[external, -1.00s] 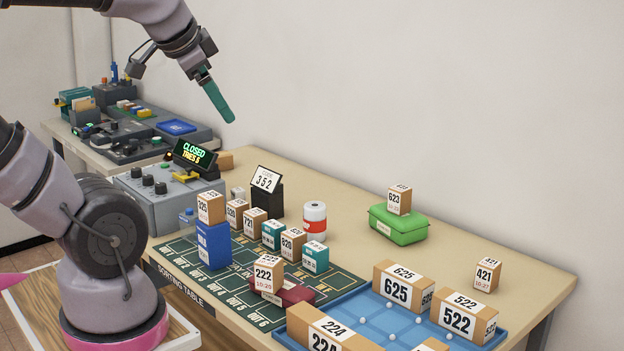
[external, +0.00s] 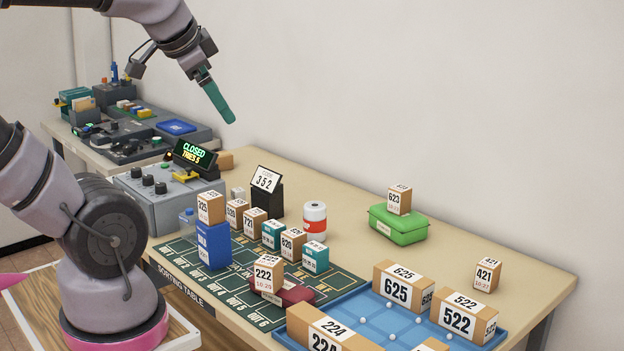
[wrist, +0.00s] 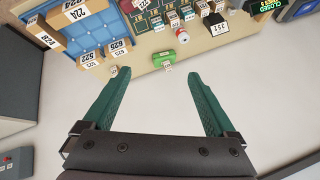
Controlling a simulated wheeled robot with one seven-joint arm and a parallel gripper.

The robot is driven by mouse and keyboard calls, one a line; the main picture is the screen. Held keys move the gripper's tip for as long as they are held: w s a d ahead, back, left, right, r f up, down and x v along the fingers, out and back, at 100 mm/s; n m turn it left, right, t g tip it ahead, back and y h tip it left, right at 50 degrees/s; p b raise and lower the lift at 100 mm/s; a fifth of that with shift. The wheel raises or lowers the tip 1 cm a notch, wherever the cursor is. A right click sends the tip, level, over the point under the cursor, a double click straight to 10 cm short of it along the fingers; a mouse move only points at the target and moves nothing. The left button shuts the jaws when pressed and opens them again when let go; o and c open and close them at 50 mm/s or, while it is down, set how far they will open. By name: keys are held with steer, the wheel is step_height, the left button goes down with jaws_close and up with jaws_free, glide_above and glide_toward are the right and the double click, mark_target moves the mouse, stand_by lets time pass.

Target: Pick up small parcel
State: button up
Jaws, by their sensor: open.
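Several small brown parcels with white number labels stand on the table. Parcel 623 (external: 399,199) is on a green lidded box (external: 398,226), and parcel 421 (external: 488,275) stands alone at the right. Parcel 222 (external: 268,274) sits on a dark red box, and parcel 325 (external: 210,207) on a blue box. Parcels 625 (external: 397,290) and 522 (external: 458,318) are larger. My gripper (external: 229,120) is high above the table, apart from every parcel. In the wrist view my gripper (wrist: 158,73) is open and empty, with the green box (wrist: 163,58) beyond the fingertips.
A blue tray (external: 371,317) holds the larger parcels at the front right. A dark green sorting mat (external: 229,300) carries several small boxes. A code card stand (external: 267,200), a red-and-white canister (external: 315,221) and a grey control box with a CLOSED display (external: 196,155) stand behind. The back right tabletop is mostly clear.

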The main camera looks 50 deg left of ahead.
steer(key=n+g+h, duration=0.6)
steer(key=n+h, duration=0.9)
steer(key=n, duration=0.6)
glide_above(265, 266)
steer(key=s+a, duration=0.3)
steer(key=s, duration=0.2)
step_height(265, 266, down, 27)
steer(key=a+f+n+t+h, duration=0.1)
steer(key=f+n+t, duration=0.1)
steer(key=f, duration=0.1)
steer(key=w+a+f+n+t+h, duration=0.1)
steer(key=f+n+t, duration=0.1)
steer(key=f, duration=0.2)
steer(key=w+a+f+n+t+h, duration=0.1)
steer(key=f, duration=0.2)
steer(key=shift+w+f+n+t+h, duration=0.25)
steer(key=shift+f+n+t+h, duration=0.05)
steer(key=shift+n+t, duration=0.1)
steer(key=x, duration=0.6)
steer(key=shift+w+d, duration=0.15)
steer(key=shift+d, duration=0.15)
jaws_close()
